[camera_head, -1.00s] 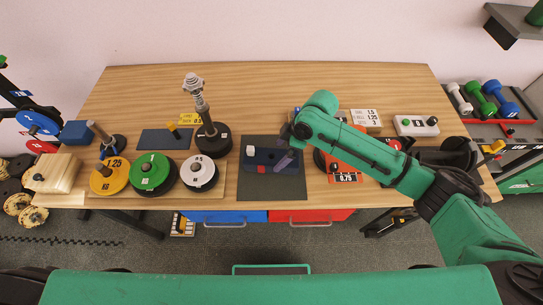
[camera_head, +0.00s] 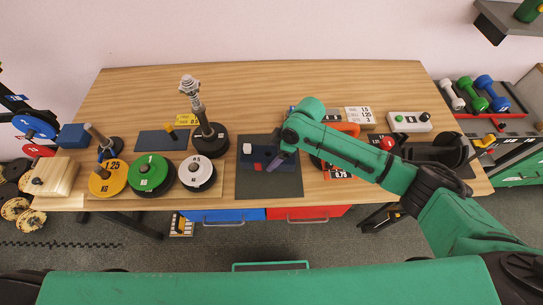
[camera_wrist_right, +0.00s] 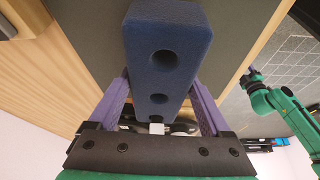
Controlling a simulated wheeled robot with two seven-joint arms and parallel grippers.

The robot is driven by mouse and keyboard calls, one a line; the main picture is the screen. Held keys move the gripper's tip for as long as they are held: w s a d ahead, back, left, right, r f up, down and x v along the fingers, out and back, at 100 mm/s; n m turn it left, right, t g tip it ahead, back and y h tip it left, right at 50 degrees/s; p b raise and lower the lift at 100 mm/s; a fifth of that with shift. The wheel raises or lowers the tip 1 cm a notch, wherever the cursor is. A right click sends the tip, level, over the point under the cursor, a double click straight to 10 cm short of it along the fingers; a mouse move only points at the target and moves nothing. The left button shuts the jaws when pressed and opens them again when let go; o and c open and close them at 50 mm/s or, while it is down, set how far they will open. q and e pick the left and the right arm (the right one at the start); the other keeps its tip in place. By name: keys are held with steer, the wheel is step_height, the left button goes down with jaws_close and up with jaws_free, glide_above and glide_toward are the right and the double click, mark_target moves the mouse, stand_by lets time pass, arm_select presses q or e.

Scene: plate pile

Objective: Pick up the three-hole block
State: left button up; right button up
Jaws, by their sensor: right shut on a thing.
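The three-hole block is a navy blue bar (camera_head: 264,153) on the dark mat (camera_head: 285,187) in the head view.
A white cube (camera_head: 247,148) and a small red piece (camera_head: 258,167) are by the block on the mat. Yellow (camera_head: 107,186), green (camera_head: 147,183) and white (camera_head: 192,182) weight plates stand to the left. A tall post (camera_head: 197,105) stands behind. The table's back middle is clear.

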mark_target(273, 154)
step_height(273, 154, up, 20)
steer(key=b, duration=0.3)
steer(key=shift+f, duration=0.25)
step_height(273, 154, down, 17)
steer(key=shift+w+r+b, duration=0.1)
steer(key=shift+r+b, duration=0.05)
steer(key=shift+b, duration=0.25)
steer(key=shift+f, duration=0.4)
step_height(273, 154, down, 2)
steer(key=b, duration=0.3)
steer(key=shift+f, duration=0.25)
steer(key=shift+r, duration=0.1)
